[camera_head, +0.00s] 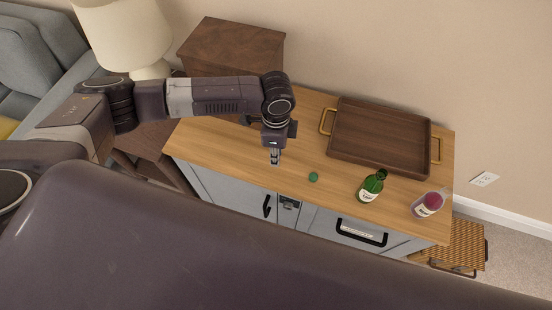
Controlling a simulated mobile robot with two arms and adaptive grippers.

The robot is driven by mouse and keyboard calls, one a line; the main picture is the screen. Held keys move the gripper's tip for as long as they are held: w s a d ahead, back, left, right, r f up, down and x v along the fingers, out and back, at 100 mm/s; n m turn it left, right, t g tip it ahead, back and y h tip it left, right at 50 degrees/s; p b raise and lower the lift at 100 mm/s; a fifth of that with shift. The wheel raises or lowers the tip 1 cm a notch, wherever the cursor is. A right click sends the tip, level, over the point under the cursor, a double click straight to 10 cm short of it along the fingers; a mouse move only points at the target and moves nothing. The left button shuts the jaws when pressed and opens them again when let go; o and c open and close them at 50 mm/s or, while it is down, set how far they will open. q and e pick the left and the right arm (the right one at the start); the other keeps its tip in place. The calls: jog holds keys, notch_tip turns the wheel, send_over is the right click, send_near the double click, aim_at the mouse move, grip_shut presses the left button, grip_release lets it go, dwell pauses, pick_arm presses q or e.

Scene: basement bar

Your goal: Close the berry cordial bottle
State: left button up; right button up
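A green bottle (371,188) with a white label stands on the wooden top of the cabinet (232,150), near its front edge. Its mouth is too small to make out clearly. A small round green cap (313,177) lies on the top to the left of the bottle. My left gripper (275,158) points down over the cabinet top, left of the cap and apart from it. Its fingers look narrow from this angle, and their opening cannot be made out. Nothing shows between them. My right gripper is not in view.
A dark wooden tray (380,136) with brass handles lies behind the bottle. A clear container with red contents (429,204) stands at the right end. A lamp (124,33) and a brown wooden box (231,48) are at the back left. The cabinet top's left part is clear.

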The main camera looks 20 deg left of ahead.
pick_arm(q)
notch_tip(320, 180, up, 16)
jog(key=shift+f, duration=0.2)
jog(key=s+a+r+n, duration=0.6)
jog(key=s+r+n, duration=0.2)
jog(key=n, duration=0.8)
jog(key=shift+r, duration=0.3)
jog(key=shift+s, duration=0.1)
